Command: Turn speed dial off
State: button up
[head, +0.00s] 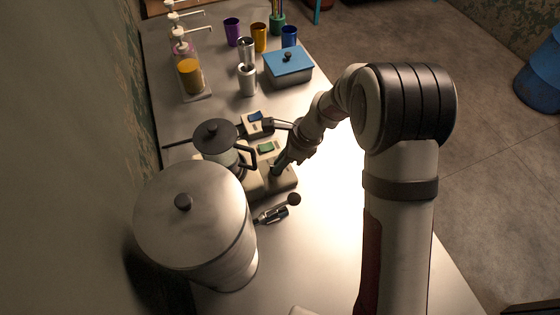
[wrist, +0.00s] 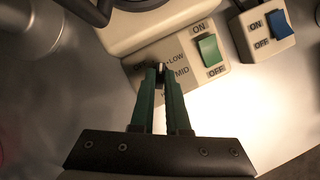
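The speed dial (wrist: 161,66) is a small knob on the sloped front of a beige appliance (head: 283,184), mostly hidden by my fingertips. LOW and MID are printed to its right, and another label is partly covered below. My gripper (wrist: 160,75) has its two green fingers close together at the dial, with the knob between the tips. In the head view my gripper (head: 277,168) is over the appliance's right part. A green ON/OFF rocker switch (wrist: 208,49) is on the same panel, right of the dial.
A dark-lidded pot (head: 216,137) stands on the appliance. A second unit with a blue switch (wrist: 282,25) is close by. A large lidded metal pot (head: 190,225) stands at the lower left. A black-handled tool (head: 275,213) lies nearby. The table's right side is clear.

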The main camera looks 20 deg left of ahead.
grip_shut()
jog(key=shift+n, duration=0.4)
jog(key=shift+w+n+g+h, duration=0.15)
jog(key=shift+n+g+h, duration=0.25)
jog(key=shift+n, duration=0.9)
jog(key=shift+w+n+g+h, duration=0.15)
jog(key=shift+n+g, duration=0.35)
jog(key=shift+n, duration=0.8)
jog(key=o, duration=0.6)
grip_release()
jog(key=shift+a, duration=0.1)
